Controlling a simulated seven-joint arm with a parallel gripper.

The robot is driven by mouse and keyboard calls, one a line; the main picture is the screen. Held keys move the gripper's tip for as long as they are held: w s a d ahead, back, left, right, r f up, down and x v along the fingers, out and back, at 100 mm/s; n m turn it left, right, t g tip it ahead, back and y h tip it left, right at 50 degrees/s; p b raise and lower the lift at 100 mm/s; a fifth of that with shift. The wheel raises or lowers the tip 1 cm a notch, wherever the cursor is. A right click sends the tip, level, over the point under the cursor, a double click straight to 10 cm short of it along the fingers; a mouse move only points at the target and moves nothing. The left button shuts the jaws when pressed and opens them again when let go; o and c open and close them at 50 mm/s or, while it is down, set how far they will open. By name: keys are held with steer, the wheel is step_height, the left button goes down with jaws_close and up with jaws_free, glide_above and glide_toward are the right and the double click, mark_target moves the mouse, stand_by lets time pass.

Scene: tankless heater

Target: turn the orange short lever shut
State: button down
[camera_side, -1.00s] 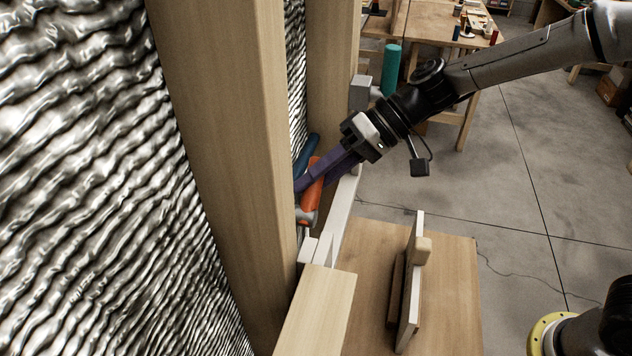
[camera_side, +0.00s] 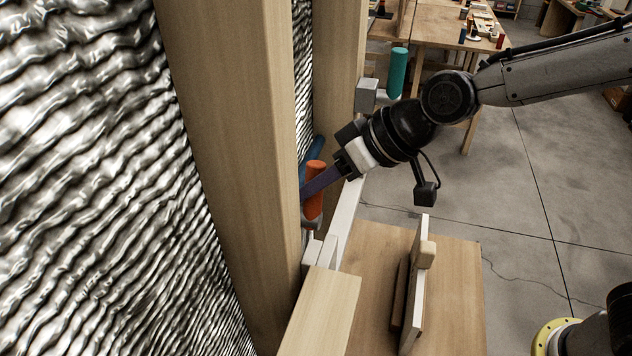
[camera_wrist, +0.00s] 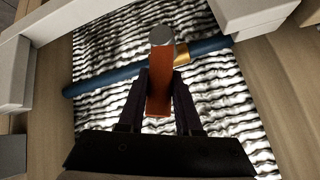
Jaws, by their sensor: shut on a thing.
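The orange short lever (camera_side: 314,174) stands close to the wooden post in the side view, nearly upright with its rounded end up. In the wrist view the orange lever (camera_wrist: 160,85) lies between the two dark fingers, with its grey round pivot end (camera_wrist: 161,36) beyond them. My gripper (camera_side: 312,190) is shut on the lever, its purple fingers reaching it from the right. Part of the lever is hidden behind the near finger. A blue pipe (camera_wrist: 110,80) with a brass-coloured fitting (camera_wrist: 181,55) passes behind the lever.
A wooden post (camera_side: 235,130) stands just left of the lever. A teal cylinder (camera_side: 397,73) sits beside a grey block (camera_side: 366,95) above it. A white rail (camera_side: 346,215) runs below. Crinkled silver sheeting (camera_side: 90,180) fills the left. Open floor lies to the right.

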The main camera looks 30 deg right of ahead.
steer(key=shift+s+a, duration=0.1)
stand_by(0.6)
steer(key=c, duration=0.6)
jaws_free()
steer(key=shift+r, duration=0.1)
steer(key=v, duration=1.3)
steer(key=shift+s+r, duration=0.25)
steer(key=shift+s, duration=0.15)
